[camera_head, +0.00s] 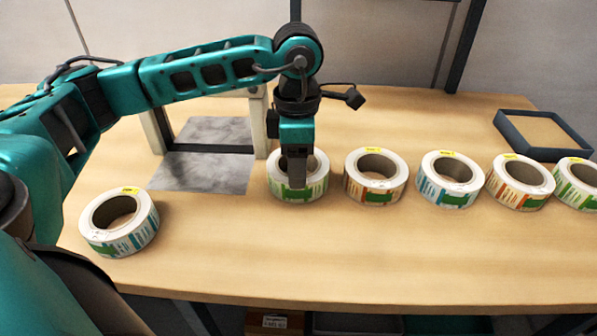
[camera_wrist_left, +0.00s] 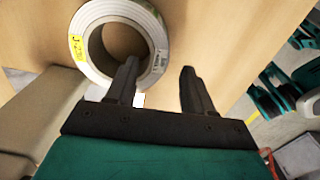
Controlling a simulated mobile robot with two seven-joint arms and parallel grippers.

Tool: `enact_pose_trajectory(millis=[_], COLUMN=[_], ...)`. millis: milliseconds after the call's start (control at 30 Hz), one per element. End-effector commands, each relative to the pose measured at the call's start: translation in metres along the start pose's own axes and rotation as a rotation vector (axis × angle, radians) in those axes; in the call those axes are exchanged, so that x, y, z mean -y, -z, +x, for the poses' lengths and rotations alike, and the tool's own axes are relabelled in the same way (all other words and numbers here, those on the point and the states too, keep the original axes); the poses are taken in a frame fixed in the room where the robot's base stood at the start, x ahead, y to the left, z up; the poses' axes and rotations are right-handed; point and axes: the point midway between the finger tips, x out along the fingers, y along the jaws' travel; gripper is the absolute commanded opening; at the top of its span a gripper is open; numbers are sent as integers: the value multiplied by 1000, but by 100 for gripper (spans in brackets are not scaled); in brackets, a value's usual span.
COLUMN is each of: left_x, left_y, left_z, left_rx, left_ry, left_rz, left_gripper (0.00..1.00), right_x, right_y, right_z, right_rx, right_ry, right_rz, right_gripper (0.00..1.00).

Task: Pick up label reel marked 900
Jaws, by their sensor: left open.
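Several white label reels stand on the wooden table, each with a small yellow tag. The tags are too small to read in the head view, so I cannot tell which is marked 900. My left gripper (camera_head: 297,180) is open and points down at a reel with green print (camera_head: 319,185), beside the metal plate. In the left wrist view, the gripper fingers (camera_wrist_left: 160,72) are apart near the wall of a reel (camera_wrist_left: 84,62). One finger is over its hole and the other is outside it. Its yellow tag is only partly legible. My right gripper is not in view.
A reel with blue print (camera_head: 139,233) stands alone at the left. Reels with orange (camera_head: 375,187), blue (camera_head: 447,195), orange (camera_head: 517,197) and green print (camera_head: 577,190) extend rightward. A dark tray (camera_head: 548,153) sits at the back right. The front table strip (camera_head: 350,255) is clear.

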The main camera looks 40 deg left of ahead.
Motion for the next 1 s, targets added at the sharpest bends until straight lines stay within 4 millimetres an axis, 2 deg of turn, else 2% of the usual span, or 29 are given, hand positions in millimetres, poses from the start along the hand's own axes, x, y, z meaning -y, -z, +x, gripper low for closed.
enact_pose_trajectory(millis=[167,400,700,1000], left_x=[-1,-1,-2,-2], left_y=[0,-1,-1,-1], left_z=[15,50,55,55], left_rx=[-1,-1,1,1], left_ry=[1,1,0,0], left_rz=[-1,-1,0,0], left_gripper=[52,52,52,24], right_x=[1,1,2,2], right_y=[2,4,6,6], right_z=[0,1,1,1], right_rx=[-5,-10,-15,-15], right_ry=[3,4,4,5], right_rz=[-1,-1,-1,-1], right_gripper=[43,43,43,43])
